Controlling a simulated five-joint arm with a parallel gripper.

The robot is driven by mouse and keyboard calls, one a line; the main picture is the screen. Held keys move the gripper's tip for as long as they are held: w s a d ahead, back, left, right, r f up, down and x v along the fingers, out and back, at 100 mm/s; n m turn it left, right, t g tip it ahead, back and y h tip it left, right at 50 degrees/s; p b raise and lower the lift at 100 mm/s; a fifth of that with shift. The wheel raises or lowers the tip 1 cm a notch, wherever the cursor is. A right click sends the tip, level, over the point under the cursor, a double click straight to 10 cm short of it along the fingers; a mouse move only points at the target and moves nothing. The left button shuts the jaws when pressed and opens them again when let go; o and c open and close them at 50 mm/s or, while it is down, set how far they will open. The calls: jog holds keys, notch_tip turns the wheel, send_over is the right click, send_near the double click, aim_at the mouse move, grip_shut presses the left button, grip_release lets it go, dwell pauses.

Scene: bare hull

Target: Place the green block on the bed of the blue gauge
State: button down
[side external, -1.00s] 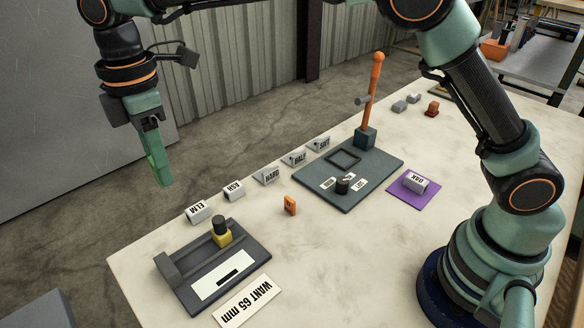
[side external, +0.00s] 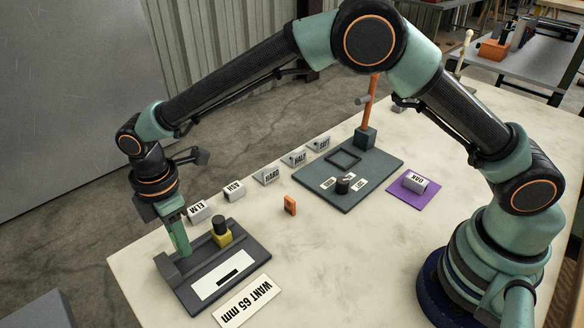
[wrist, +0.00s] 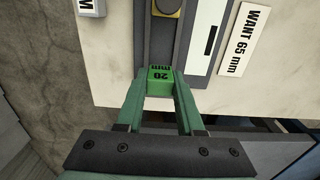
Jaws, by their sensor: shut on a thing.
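My gripper (side external: 182,248) is over the left end of the dark slate-blue gauge (side external: 186,293), pointing down. In the wrist view its two green fingers (wrist: 160,84) are shut on the green block (wrist: 160,76), whose face is marked 20. The block is over the end of the gauge's dark channel (wrist: 160,48); I cannot tell whether it touches the bed. In the side view the block is hard to tell from the green fingers. A yellow piece with a black knob (side external: 221,230) sits further along the channel.
A WANT 65 mm sign (side external: 247,303) lies in front of the gauge. ELM (side external: 199,211) and ASH (side external: 234,190) blocks stand behind it. An orange piece (side external: 290,205), a dark plate with an orange lever (side external: 368,110), and an OAK block (side external: 415,182) are to the right.

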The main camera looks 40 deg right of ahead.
jog(key=shift+f, duration=2.1)
jog(key=c, duration=0.5)
grip_release()
jog(key=shift+f, duration=0.15)
jog(key=shift+c, duration=0.2)
